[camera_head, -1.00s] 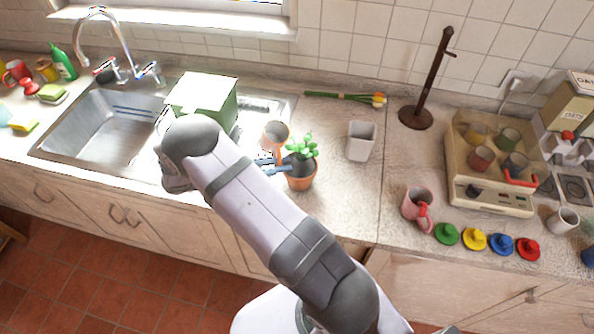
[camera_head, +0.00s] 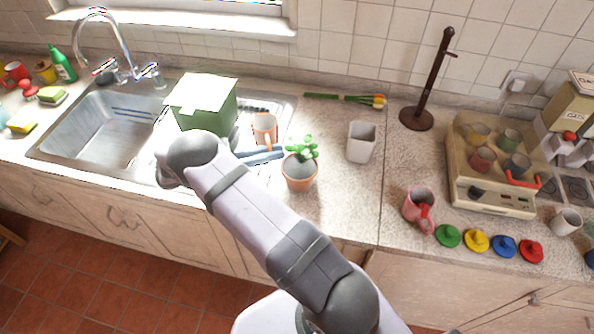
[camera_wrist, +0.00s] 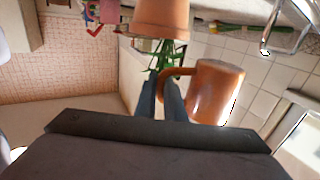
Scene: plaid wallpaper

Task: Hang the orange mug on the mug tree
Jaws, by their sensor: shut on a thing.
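The orange mug (camera_head: 264,130) is over the right end of the sink area, beside the green-white box; I cannot tell how high it is. In the wrist view the mug (camera_wrist: 214,92) is on the right, with its handle at my blue fingers. My gripper (camera_wrist: 161,84) is shut on that handle. In the head view my gripper (camera_head: 276,153) reaches right from the arm, just below the mug. The mug tree (camera_head: 432,80) is a dark brown post on a round base, standing at the back right of the counter, far from my gripper.
A potted plant (camera_head: 300,172) stands close right of my gripper. A pink mug (camera_head: 419,207), coloured lids and a cream machine (camera_head: 490,185) are at right. The box (camera_head: 205,103) is left.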

